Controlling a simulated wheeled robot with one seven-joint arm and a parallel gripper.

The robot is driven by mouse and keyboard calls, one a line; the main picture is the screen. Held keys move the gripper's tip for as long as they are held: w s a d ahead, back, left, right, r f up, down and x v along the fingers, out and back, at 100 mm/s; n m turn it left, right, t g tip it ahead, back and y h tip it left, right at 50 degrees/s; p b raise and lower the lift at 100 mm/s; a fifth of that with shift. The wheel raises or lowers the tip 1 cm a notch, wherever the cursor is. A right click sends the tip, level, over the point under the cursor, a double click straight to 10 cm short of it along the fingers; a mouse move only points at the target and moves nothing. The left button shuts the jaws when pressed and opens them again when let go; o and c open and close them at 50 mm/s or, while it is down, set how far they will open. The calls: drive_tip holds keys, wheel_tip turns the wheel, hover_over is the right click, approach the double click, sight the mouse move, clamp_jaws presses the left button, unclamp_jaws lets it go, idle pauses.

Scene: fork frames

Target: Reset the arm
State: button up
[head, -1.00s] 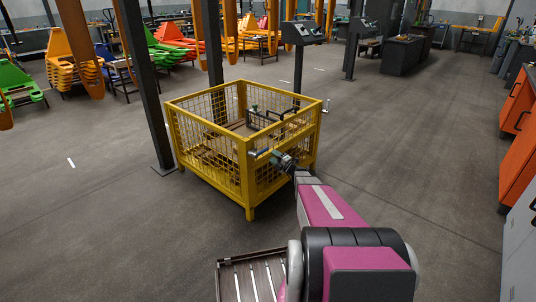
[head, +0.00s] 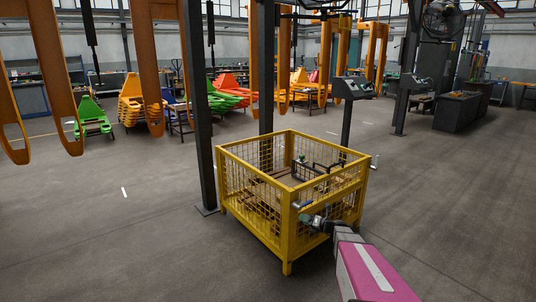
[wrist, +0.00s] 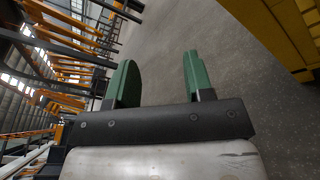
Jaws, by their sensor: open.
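My gripper (wrist: 158,80) shows in the wrist view with its two green fingers apart and nothing between them. Behind the fingers there is bare floor. In the head view my magenta arm reaches up from the bottom right, and its end is at the near right side of the yellow mesh crate (head: 287,246). I cannot tell from the head view whether it touches the crate. The crate also shows at the top right of the wrist view (wrist: 288,35), beside the gripper.
A dark frame-like item (head: 318,172) lies inside the crate. A dark post (head: 197,110) stands just left of it, and a control console (head: 353,88) stands behind. Orange forks (head: 146,65) hang at the upper left. The floor at left and right is clear.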

drive_tip(key=s+a+n+g+h, duration=0.2)
drive_tip(key=s+a+n+g, duration=0.2)
drive_tip(key=s+n, duration=0.4)
drive_tip(key=s+a+n+g+h, duration=0.2)
drive_tip(key=s+a+n+g, duration=0.15)
drive_tip(key=s+n, duration=0.4)
drive_tip(key=s+d+r+n+g+h, duration=0.1)
drive_tip(key=s+n+h, duration=0.3)
drive_tip(key=n, duration=0.5)
drive_tip(key=s+d+r+n+g+h, duration=0.1)
drive_tip(key=s+d+r+n+h, duration=0.1)
drive_tip(key=s+d+n+h, duration=0.2)
drive_tip(key=s+n+h, duration=0.1)
drive_tip(key=s+n, duration=0.2)
drive_tip(key=n, duration=0.3)
drive_tip(key=shift+s+r+g, duration=0.3)
drive_tip(key=shift+g, duration=0.05)
drive_tip(key=shift+d+n, duration=0.1)
drive_tip(key=shift+n, duration=0.15)
drive_tip(key=shift+c, duration=0.4)
